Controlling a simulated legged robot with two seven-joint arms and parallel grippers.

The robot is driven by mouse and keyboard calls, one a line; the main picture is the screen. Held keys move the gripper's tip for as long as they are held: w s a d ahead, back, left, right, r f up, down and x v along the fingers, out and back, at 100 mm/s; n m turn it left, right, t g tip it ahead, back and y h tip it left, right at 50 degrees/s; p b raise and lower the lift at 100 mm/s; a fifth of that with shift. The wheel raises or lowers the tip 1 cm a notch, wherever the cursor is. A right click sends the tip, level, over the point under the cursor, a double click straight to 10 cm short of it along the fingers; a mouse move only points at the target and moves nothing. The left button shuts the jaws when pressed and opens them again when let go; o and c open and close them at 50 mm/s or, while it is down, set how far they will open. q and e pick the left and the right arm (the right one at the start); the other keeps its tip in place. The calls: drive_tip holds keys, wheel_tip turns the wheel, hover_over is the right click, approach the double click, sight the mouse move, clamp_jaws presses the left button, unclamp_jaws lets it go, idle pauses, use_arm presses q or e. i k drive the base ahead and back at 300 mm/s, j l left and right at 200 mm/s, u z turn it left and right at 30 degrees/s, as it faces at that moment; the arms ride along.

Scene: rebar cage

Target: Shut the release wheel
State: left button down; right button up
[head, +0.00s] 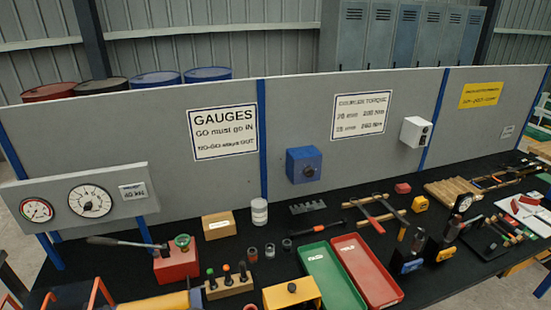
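The release wheel looks to be the small green wheel (182,241) on top of a red pump block (177,262) at the left of the bench. I cannot tell from this view whether it is open or shut. A long pump lever (125,242) with a dark grip reaches left from the block. Neither of my grippers shows in the head view.
A grey panel with two dial gauges (90,201) stands behind the pump. A wooden block with several plug gauges (228,284), a yellow cylinder (165,302) and orange handles (100,292) are close in front. Green (330,277) and red trays (366,272) lie right.

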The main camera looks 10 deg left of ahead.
sight(184, 242)
drive_tip(key=u, duration=1.3)
